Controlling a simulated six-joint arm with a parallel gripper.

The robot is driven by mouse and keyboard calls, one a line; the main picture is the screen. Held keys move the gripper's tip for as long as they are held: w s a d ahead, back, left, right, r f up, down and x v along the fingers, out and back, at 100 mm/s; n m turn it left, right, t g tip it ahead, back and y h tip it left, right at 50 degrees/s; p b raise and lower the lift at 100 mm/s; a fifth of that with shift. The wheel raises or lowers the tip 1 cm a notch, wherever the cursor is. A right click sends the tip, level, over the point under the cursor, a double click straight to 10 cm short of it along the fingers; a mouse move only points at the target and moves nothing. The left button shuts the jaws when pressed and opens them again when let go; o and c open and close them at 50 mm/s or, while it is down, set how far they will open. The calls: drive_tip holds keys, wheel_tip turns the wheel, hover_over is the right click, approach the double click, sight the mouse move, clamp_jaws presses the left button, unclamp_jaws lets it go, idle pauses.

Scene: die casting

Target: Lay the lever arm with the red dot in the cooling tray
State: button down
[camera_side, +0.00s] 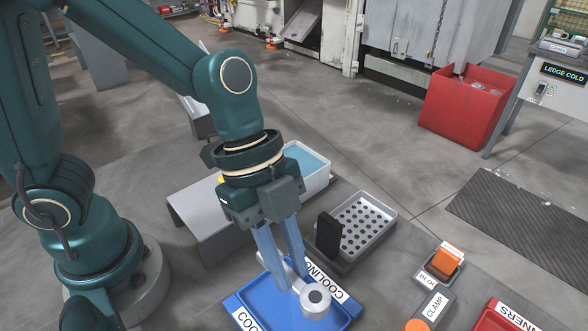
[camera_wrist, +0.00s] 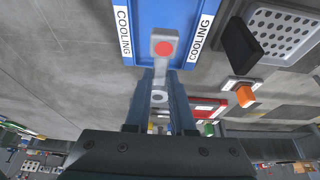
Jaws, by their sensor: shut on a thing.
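The grey lever arm (camera_side: 316,306) is held between the fingers of my gripper (camera_side: 286,280), over the blue cooling tray (camera_side: 258,303). In the side view its round end with a dark centre faces the camera. In the wrist view the lever arm (camera_wrist: 163,35) shows a squarish end with a red dot, just beyond the fingertips of my gripper (camera_wrist: 160,82). A ring-shaped part of it lies between the fingers. The cooling tray (camera_wrist: 175,14) carries COOLING labels on its rims. I cannot tell whether the lever arm touches the tray floor.
A grey perforated tray (camera_side: 382,212) with a black upright block (camera_side: 328,236) stands behind the cooling tray. An orange block holder (camera_side: 445,262), a CLAMP box (camera_side: 433,306) and a red RUNNERS tray (camera_side: 505,318) are at right. A water-filled tub (camera_side: 312,165) stands behind my gripper.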

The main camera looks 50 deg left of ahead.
hover_over(296, 314)
drive_tip(key=a, duration=0.2)
drive_tip(key=shift+d+f, duration=0.2)
drive_tip(key=shift+f, duration=2.9)
drive_tip(key=shift+f, duration=0.8)
drive_tip(key=c, duration=0.7)
unclamp_jaws()
drive_tip(key=shift+o, duration=0.4)
drive_tip(key=shift+o, duration=1.3)
